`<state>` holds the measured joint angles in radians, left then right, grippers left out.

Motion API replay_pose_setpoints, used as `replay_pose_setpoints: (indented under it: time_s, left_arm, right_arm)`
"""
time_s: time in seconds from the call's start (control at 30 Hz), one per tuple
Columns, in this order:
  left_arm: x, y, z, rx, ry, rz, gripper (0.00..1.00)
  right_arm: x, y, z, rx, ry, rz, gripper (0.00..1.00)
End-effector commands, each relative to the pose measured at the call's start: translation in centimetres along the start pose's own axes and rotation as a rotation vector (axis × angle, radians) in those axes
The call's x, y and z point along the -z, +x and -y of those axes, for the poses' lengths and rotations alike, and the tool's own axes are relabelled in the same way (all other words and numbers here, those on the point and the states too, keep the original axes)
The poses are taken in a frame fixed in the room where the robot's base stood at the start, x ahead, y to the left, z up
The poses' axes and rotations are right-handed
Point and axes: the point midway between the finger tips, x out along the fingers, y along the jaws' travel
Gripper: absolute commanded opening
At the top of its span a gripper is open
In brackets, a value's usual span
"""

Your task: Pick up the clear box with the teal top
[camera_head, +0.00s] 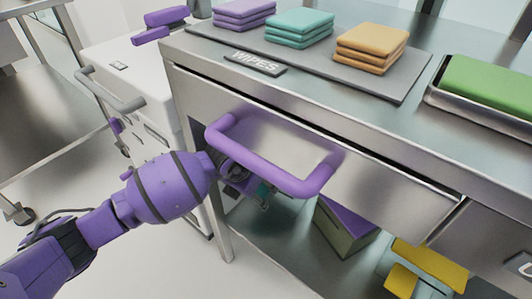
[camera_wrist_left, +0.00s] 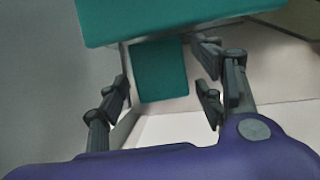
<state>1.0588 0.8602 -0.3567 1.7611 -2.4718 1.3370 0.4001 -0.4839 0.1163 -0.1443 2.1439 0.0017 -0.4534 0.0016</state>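The clear box's teal top (camera_wrist_left: 170,20) fills the upper part of the left wrist view. A teal patch (camera_wrist_left: 158,70) shows below it, with pale, see-through-looking walls (camera_wrist_left: 180,128) around and under it. My left gripper (camera_wrist_left: 164,82) is open, with its fingers apart on either side of the teal patch. I cannot tell whether they touch it. In the head view my left gripper (camera_head: 252,188) is low, behind and under the purple drawer handle; a small teal bit (camera_head: 263,191) shows there. Most of the box is hidden by the handle and counter. My right gripper is not in view.
The purple handle (camera_head: 265,168) juts out close above my left gripper. The steel counter (camera_head: 300,95) holds folded cloth stacks and a tray (camera_head: 480,112). Below are a purple-topped box (camera_head: 345,225) and yellow items (camera_head: 430,265). A white cart (camera_head: 125,85) stands left.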

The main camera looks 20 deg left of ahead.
Motion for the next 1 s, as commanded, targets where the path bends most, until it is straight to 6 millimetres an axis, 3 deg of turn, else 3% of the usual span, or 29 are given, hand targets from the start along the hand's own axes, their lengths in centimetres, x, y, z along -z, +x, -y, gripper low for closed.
replay_pose_setpoints:
  time_s: [0.03,0.43,1.0]
  left_arm:
    - [-0.44,-0.20,0.05,0.000,0.001,0.007,0.50]
    - [-0.44,-0.21,0.03,0.000,0.001,0.007,0.00]
    - [-0.76,-0.89,-0.49,0.000,0.000,0.010,0.00]
  right_arm:
    - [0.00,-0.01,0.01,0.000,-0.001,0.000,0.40]
    - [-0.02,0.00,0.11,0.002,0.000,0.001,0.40]
    - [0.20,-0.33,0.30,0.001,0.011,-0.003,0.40]
